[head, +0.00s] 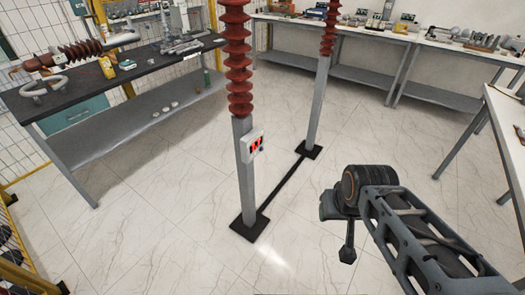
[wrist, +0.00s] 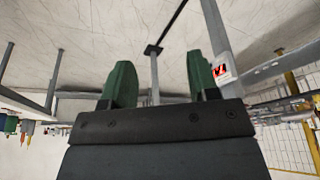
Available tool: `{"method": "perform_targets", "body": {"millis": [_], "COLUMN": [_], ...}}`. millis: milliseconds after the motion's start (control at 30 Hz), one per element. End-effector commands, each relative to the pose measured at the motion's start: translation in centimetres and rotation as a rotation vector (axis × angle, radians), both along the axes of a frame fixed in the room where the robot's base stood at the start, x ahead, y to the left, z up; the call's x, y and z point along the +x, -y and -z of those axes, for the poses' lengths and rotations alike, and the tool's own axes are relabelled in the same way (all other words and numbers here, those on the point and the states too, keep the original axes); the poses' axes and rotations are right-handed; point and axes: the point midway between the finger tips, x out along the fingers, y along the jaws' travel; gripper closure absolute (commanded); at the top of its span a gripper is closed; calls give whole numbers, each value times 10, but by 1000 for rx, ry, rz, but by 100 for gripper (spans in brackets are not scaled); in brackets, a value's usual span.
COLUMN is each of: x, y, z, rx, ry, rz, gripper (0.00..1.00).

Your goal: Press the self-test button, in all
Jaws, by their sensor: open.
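A small pale box (head: 253,143) with a red-lit face is fixed to the front grey post, below a stack of red insulator discs. In the wrist view the same box (wrist: 222,72) shows at the right, beyond and to the right of the right finger, with its red face partly visible. The self-test button is too small to make out in either view. My gripper (wrist: 160,60) has two green fingers spread apart with nothing between them. It is apart from the box; in the head view my arm is to the right of the post.
The front post (head: 246,180) and a second post (head: 317,105) stand on black foot plates joined by a dark floor strip. A black workbench (head: 75,92) with parts is at the left; more benches line the back and right. The tiled floor between is clear.

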Motion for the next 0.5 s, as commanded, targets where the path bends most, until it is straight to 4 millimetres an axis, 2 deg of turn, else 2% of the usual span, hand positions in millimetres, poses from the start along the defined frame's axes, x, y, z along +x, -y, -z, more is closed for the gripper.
{"method": "perform_targets", "body": {"millis": [67,500], "x": [0,0], "y": [0,0], "z": [0,0], "rx": [0,0], "ry": [0,0], "rz": [0,0], "gripper": [53,95]}}
